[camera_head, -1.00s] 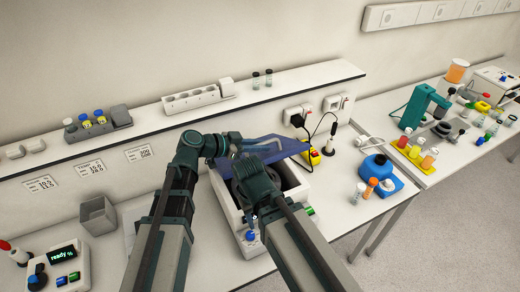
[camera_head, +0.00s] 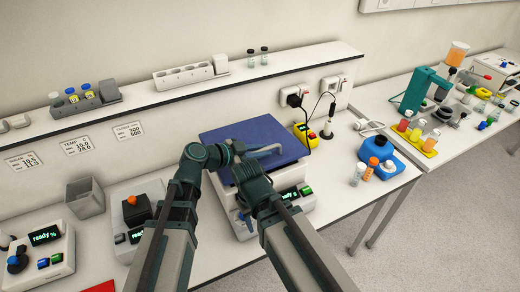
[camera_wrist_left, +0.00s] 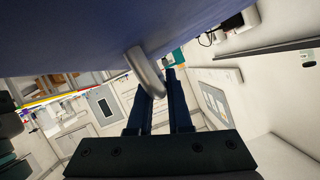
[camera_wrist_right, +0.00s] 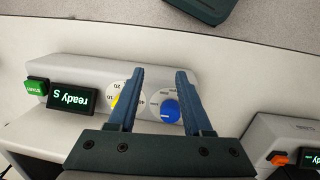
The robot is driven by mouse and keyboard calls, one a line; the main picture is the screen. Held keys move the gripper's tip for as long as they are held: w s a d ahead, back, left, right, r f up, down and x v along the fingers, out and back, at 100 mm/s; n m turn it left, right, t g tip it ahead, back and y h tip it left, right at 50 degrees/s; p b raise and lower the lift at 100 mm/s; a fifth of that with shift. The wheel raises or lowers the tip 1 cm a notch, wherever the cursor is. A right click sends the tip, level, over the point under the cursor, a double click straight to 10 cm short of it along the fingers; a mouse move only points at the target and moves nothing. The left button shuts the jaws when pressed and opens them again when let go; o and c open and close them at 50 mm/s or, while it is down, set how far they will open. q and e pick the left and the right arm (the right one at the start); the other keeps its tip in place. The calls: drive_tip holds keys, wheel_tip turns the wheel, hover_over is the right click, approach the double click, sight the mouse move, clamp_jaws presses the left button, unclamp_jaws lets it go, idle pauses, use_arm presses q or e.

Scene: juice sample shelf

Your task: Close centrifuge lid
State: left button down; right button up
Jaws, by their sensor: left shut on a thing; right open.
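The centrifuge (camera_head: 226,207) is a white box on the bench with dials and a green display reading ready on its front. Its blue lid (camera_head: 250,131) lies down over the top; whether it is flush cannot be told. My left gripper (camera_head: 246,153) is shut on the lid's grey curved handle (camera_head: 266,149). The left wrist view shows the handle (camera_wrist_left: 146,74) at the fingertips under the blue lid (camera_wrist_left: 110,30). My right gripper (camera_wrist_right: 160,72) is open and empty before the front panel, with the blue dial (camera_wrist_right: 169,111) beyond its fingers.
Left of the centrifuge stand a device with an orange-red knob (camera_head: 131,201), a grey bin (camera_head: 86,197) and another control box (camera_head: 40,248). A yellow box (camera_head: 305,136), blue container (camera_head: 377,155) and bottles are at right. A shelf (camera_head: 210,97) runs behind.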

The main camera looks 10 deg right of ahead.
sight(263, 161)
use_arm(q)
drive_tip(key=f+b, duration=0.2)
drive_tip(key=f, duration=0.1)
drive_tip(key=shift+s+d+f, duration=0.1)
drive_tip(key=shift+s+d, duration=0.05)
drive_tip(key=shift+s, duration=0.2)
use_arm(e)
wheel_tip(263, 161, down, 3)
drive_tip(key=shift+s+f, duration=0.15)
use_arm(q)
drive_tip(key=shift+s+f, duration=0.1)
use_arm(e)
drive_tip(key=shift+f, duration=0.1)
use_arm(q)
drive_tip(key=shift+s+b, duration=0.1)
drive_tip(key=shift+b, duration=0.2)
drive_tip(key=c, duration=0.8)
unclamp_jaws()
drive_tip(key=shift+f, duration=0.1)
drive_tip(key=shift+c, duration=0.2)
